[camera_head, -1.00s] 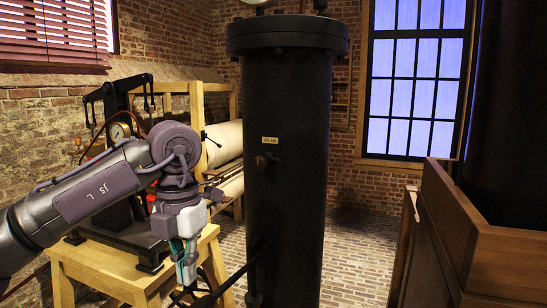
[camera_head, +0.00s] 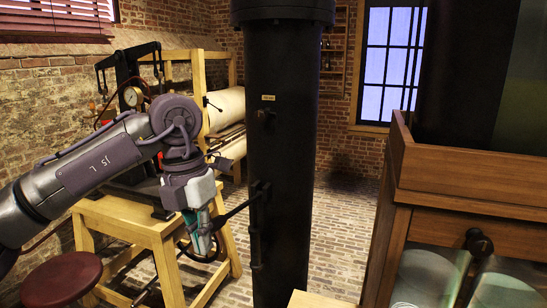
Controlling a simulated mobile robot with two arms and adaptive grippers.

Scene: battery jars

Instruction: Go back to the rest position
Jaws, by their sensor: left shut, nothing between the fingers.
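My left arm (camera_head: 95,170) comes in from the left and bends down at its wrist. My left gripper (camera_head: 205,243) points down, shut and empty, in front of the wooden stand and left of the black cylinder. Its fingertips overlap a dark handwheel behind them, so their outline is hard to make out. My right gripper does not show.
A tall black cylinder (camera_head: 285,150) stands in the middle. A wooden stand (camera_head: 130,222) with a gauge device is behind my left arm. A red round stool (camera_head: 62,280) is at lower left. A wooden cabinet (camera_head: 455,175) with large glass jars (camera_head: 430,275) is at right.

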